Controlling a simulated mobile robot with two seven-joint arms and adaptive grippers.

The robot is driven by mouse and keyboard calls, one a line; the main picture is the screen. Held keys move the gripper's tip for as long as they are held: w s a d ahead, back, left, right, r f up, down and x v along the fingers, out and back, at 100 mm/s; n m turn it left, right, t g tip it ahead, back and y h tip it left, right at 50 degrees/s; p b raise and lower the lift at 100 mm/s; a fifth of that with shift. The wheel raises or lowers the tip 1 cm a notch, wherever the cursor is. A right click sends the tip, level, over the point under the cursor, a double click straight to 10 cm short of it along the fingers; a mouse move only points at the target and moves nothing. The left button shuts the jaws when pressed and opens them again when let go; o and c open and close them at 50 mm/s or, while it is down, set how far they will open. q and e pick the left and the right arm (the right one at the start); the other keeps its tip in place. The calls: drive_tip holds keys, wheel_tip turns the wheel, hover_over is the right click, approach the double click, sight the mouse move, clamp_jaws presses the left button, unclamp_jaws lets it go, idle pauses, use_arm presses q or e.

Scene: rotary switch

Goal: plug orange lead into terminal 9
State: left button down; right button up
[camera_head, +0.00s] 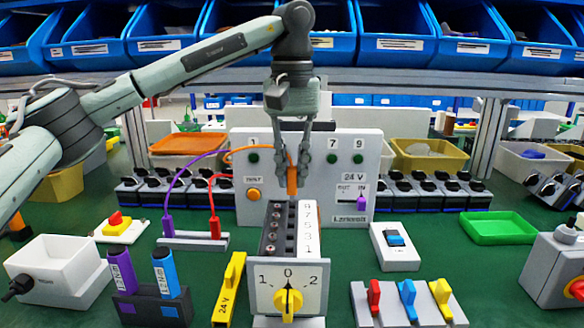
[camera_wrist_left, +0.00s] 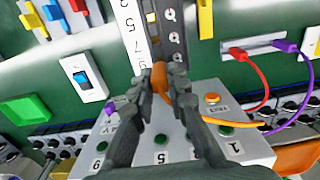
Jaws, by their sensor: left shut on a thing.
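My left gripper (camera_head: 292,168) is shut on the orange lead's plug (camera_head: 292,182), which points down above the far end of the rotary switch's terminal block (camera_head: 278,228). The white number strip (camera_head: 308,232) beside the block reads 9 at the far end down to 1 near the dial (camera_head: 288,300). In the left wrist view the plug (camera_wrist_left: 160,80) sits between the fingers (camera_wrist_left: 163,88), close to the 9 end of the strip (camera_wrist_left: 136,40). I cannot tell whether its tip touches a terminal. The orange cable (camera_head: 240,152) runs left across the test panel. My right gripper is not in view.
The grey test panel (camera_head: 340,160) stands right behind the switch. A purple lead (camera_head: 172,185) and a red lead (camera_head: 214,200) stand in a holder to the left. A yellow 24V block (camera_head: 230,290) and a blue rocker switch (camera_head: 395,240) flank the switch.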

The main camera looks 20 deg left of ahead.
use_arm(q)
drive_tip(key=shift+f, duration=0.3)
drive_tip(key=shift+f+b, duration=0.65)
drive_tip(key=shift+f, duration=0.35)
drive_tip(key=c, duration=1.4)
unclamp_jaws()
wheel_tip(320, 180, up, 12)
drive_tip(key=shift+r, duration=0.1)
